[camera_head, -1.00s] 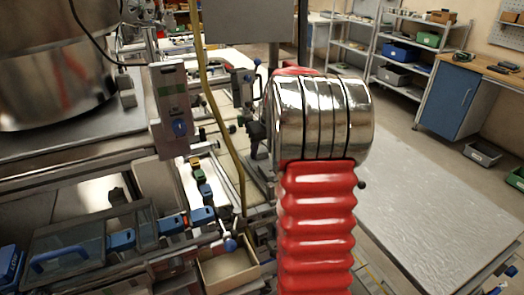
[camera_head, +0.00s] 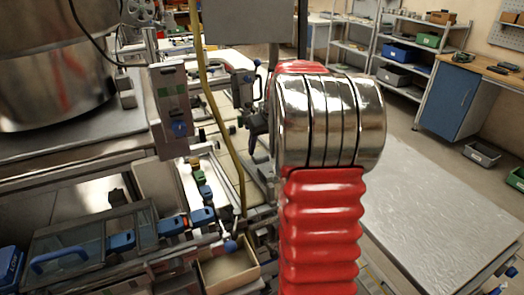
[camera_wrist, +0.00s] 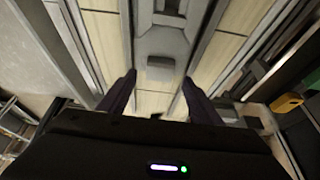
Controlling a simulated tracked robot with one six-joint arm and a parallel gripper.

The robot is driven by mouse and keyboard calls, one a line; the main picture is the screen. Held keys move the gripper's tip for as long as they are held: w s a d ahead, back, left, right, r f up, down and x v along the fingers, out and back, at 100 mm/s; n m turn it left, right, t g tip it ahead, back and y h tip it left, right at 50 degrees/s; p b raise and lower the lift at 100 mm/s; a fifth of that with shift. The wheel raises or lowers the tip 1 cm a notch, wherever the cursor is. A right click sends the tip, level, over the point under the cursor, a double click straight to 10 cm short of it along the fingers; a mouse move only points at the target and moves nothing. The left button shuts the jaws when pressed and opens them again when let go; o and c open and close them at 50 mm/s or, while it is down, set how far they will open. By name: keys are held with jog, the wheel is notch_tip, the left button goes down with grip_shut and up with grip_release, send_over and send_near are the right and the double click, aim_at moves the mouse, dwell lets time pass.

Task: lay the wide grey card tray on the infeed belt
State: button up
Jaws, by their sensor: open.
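My gripper (camera_wrist: 160,86) is open in the wrist view, its two dark fingers apart with nothing held between them. Past the fingertips a grey blocky piece (camera_wrist: 160,38) lies between pale cream strips (camera_wrist: 100,32); I cannot tell whether it is the wide grey card tray or a machine part. The cream strips may be the infeed belt, but this is not certain. In the head view my gripper is mostly hidden behind my arm, with a dark part showing at its left. I cannot pick out the tray there.
A pale open box (camera_head: 230,268) stands at the lower middle of the head view. A yellow hose (camera_head: 212,110) hangs beside my arm. A glass-lidded unit with a blue handle (camera_head: 60,258) is at lower left. A grey table (camera_head: 430,205) on the right is bare.

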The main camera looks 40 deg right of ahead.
jog(key=v, duration=0.8)
jog(key=shift+s+r, duration=0.15)
jog(key=shift+r, duration=0.15)
jog(key=shift+a, duration=0.1)
jog(key=shift+s, duration=0.1)
